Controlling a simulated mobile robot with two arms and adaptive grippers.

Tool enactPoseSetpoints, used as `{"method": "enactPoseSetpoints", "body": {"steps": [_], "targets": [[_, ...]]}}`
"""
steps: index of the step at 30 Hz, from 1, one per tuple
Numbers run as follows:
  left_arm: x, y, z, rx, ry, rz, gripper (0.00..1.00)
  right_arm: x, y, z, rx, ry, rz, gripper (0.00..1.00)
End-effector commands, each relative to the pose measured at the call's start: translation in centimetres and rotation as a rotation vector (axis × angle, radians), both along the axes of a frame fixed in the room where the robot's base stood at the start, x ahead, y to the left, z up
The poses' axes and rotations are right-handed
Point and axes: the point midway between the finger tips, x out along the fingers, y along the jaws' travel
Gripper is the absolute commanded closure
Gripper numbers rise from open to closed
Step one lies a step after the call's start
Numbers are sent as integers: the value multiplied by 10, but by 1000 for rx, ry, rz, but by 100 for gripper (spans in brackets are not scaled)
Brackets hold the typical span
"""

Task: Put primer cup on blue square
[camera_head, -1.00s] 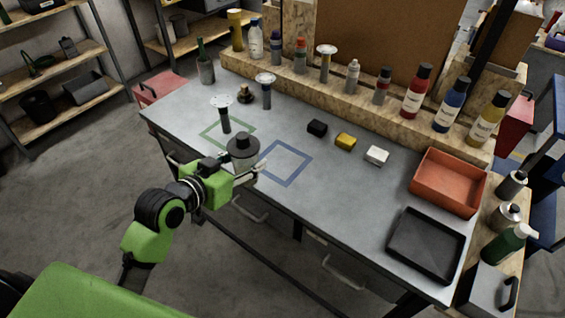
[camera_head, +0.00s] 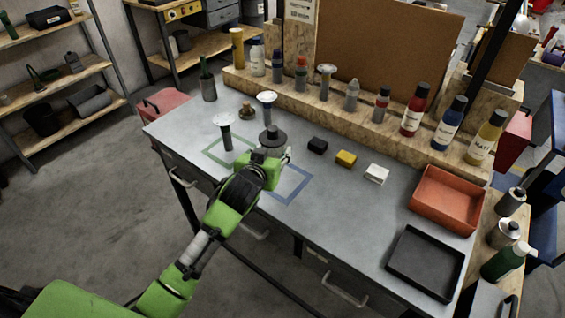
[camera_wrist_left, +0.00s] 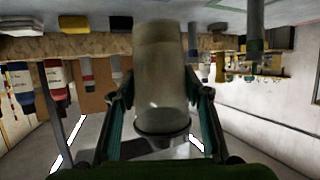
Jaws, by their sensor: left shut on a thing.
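A dark grey cup (camera_head: 272,139) with a wide disc-like rim and a dark knob shows just beyond my left gripper (camera_head: 277,154). In the left wrist view, which looks upside down, the cup's pale grey-beige body (camera_wrist_left: 162,75) is between my two fingers (camera_wrist_left: 160,105), and the gripper is shut on it. The blue square (camera_head: 300,191) is a tape outline on the grey table; my gripper and forearm hide its left part. The cup appears beyond the square's far edge; its height above the table is unclear. My right gripper is out of view.
Left of the cup, a disc-topped stand (camera_head: 226,136) is at the green square (camera_head: 208,151); another (camera_head: 267,108) stands behind. Black (camera_head: 317,145), yellow (camera_head: 346,159) and white blocks (camera_head: 376,173) lie to the right. A red bin (camera_head: 443,202) and black tray (camera_head: 424,262) are farther right.

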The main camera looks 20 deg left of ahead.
Motion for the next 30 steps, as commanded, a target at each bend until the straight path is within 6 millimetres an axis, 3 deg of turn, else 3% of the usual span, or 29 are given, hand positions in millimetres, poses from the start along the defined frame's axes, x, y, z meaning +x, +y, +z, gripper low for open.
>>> {"method": "enactPoseSetpoints", "body": {"steps": [3,9,14,21,30], "targets": [[15,-6,-22,1,6,0,76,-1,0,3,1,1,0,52],[30,-12,-42,0,4,0,76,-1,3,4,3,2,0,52],[35,-14,-49,1,4,1,76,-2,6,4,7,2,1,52],[38,-16,-77,0,6,0,76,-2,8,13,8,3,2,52],[38,-16,-83,0,3,-1,76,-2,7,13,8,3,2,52]]}}
